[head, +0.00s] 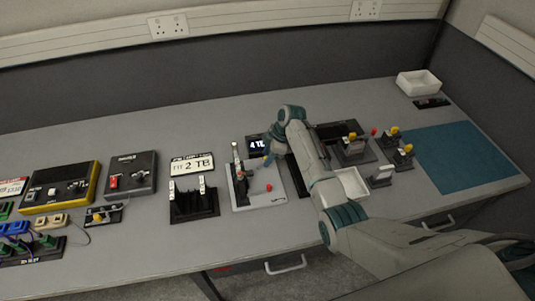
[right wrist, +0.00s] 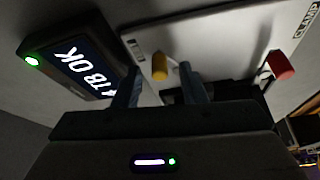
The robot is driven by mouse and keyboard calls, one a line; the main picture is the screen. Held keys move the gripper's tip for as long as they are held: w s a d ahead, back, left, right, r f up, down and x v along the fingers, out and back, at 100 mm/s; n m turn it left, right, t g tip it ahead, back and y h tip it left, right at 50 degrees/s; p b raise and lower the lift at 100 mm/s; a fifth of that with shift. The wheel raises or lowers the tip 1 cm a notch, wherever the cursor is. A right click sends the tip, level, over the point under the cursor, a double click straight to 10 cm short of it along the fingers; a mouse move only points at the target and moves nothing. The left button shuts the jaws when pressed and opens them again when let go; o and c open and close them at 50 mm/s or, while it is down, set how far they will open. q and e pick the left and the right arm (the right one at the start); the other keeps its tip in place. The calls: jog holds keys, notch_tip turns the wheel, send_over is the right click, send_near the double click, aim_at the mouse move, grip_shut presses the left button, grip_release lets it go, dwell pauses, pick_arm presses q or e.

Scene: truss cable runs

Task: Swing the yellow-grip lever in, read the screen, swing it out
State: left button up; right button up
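The clamp plate (head: 262,201) is a light board lying mid-table; in the right wrist view the plate (right wrist: 215,40) carries the word CLAMP. The yellow grip (right wrist: 160,67) stands between the spread fingers of my right gripper (right wrist: 160,84), with a gap visible on each side. In the head view my right gripper (head: 268,158) is over the plate's back edge, and I cannot make out the yellow grip there. The screen (head: 257,144) is lit behind the plate; in the wrist view the screen (right wrist: 84,62) appears to read "4TB OK", with a green light beside it. My left gripper is out of view.
A red knob (head: 269,188) is on the plate; it shows in the wrist view (right wrist: 281,65) right of my fingers. A black rack (head: 194,206) stands left, a white tray (head: 350,184) right. A blue mat (head: 458,158) lies clear at far right.

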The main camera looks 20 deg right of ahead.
jog(key=shift+f, duration=0.1)
jog(key=c, duration=0.3)
grip_shut()
jog(key=shift+w+a+n+b, duration=0.15)
jog(key=shift+w+n+b, duration=0.1)
jog(key=shift+n+b, duration=0.25)
jog(key=shift+w+n+g, duration=0.1)
jog(key=shift+n+g, duration=0.3)
jog(key=shift+n, duration=0.1)
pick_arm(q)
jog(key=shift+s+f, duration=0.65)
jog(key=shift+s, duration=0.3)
pick_arm(e)
jog(key=shift+o, duration=1.5)
grip_release()
